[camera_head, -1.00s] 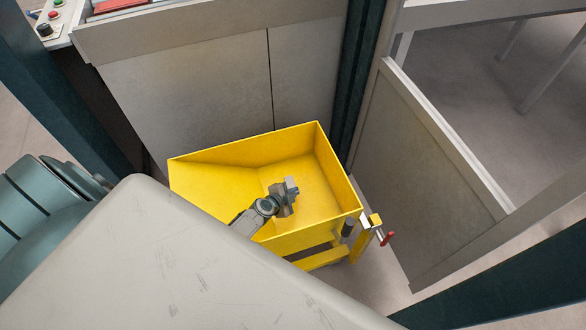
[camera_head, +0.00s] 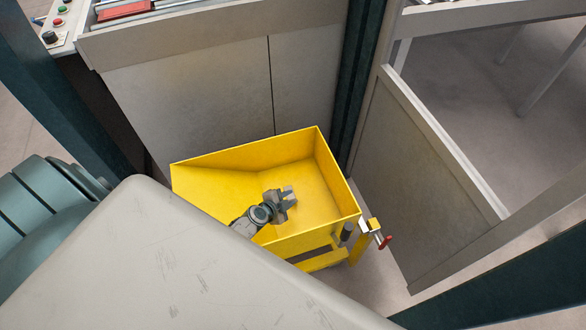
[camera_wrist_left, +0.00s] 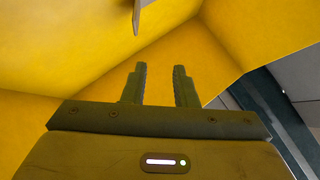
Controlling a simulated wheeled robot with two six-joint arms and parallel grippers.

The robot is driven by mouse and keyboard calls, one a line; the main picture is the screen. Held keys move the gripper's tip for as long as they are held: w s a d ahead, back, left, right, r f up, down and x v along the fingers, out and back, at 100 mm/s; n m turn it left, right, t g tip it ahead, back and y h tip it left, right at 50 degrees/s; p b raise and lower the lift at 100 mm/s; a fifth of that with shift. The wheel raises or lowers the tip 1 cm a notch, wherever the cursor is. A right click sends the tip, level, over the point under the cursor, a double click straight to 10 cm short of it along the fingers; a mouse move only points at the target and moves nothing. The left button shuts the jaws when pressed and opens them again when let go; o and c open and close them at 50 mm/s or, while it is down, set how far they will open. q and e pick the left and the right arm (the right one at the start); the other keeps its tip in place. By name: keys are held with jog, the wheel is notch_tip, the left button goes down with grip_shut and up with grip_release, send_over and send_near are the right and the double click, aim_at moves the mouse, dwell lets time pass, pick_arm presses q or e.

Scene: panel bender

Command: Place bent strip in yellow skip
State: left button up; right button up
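The yellow skip (camera_head: 330,180) stands on the floor in front of the grey machine panels. My left gripper (camera_head: 283,193) is over the skip's opening, with its fingers inside the outline of the rim. In the left wrist view its two fingers (camera_wrist_left: 160,70) stand apart with nothing between them, and yellow skip walls (camera_wrist_left: 60,50) surround them. A thin grey-brown piece (camera_wrist_left: 138,14), perhaps the bent strip, shows at the top edge of that view, apart from the fingertips. I cannot make out the strip in the head view. My right gripper is not in view.
A red-handled clamp-like fitting (camera_head: 377,235) sticks out at the skip's right corner. A dark post (camera_head: 350,90) and a grey side panel (camera_head: 430,170) stand to the right. A control panel with buttons (camera_head: 58,22) is at top left.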

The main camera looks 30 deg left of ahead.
pick_arm(q)
jog(key=p+v, duration=0.1)
jog(key=v, duration=0.7)
jog(key=shift+s+r, duration=0.2)
jog(key=shift+s, duration=0.05)
